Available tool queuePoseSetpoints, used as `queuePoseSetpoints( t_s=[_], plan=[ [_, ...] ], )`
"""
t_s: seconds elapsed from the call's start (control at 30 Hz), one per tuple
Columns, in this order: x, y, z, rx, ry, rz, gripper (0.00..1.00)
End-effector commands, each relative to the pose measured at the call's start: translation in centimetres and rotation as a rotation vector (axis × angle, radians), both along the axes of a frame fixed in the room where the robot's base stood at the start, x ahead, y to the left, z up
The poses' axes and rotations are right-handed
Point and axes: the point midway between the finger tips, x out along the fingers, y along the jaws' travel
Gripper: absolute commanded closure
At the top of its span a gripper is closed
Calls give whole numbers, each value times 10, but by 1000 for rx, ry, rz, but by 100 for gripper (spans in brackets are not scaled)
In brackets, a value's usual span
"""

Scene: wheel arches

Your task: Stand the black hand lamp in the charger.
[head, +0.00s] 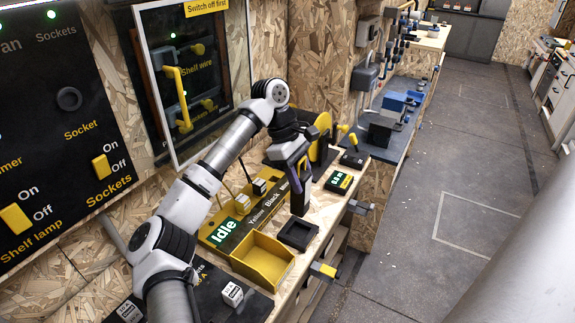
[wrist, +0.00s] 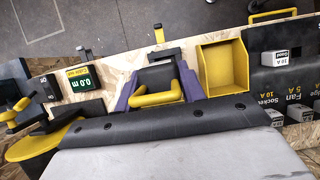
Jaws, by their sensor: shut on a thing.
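My gripper (head: 297,170), with purple fingers, is shut on the black hand lamp (head: 301,198). The lamp hangs roughly upright below the fingers in the head view. The charger (head: 298,234) is a low black square holder with a recess, on the wooden bench. The lamp's lower end is just above or at the charger's far edge; I cannot tell whether they touch. In the wrist view, my gripper (wrist: 156,90) has a purple finger on each side of the dark lamp (wrist: 155,77). The lamp hides much of what is below it there.
An open yellow bin (head: 263,260) stands left of the charger. A yellow panel with the green "Idle" display (head: 223,233) lies behind it. A "0.0 m" display (head: 340,181) is to the right. Clamps (head: 323,270) stick out from the bench's front edge. The floor beyond is open.

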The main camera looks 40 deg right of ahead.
Motion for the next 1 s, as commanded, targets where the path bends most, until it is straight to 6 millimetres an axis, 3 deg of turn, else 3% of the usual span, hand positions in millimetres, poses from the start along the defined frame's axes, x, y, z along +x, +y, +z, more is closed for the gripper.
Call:
queuePoseSetpoints(
  t_s=[0.27,0.73,1.0],
  plan=[
    [0,0,-10,0,0,-1,100],
    [0,0,-60,0,0,0,100],
    [0,0,-66,-1,-2,1,100]
  ],
)
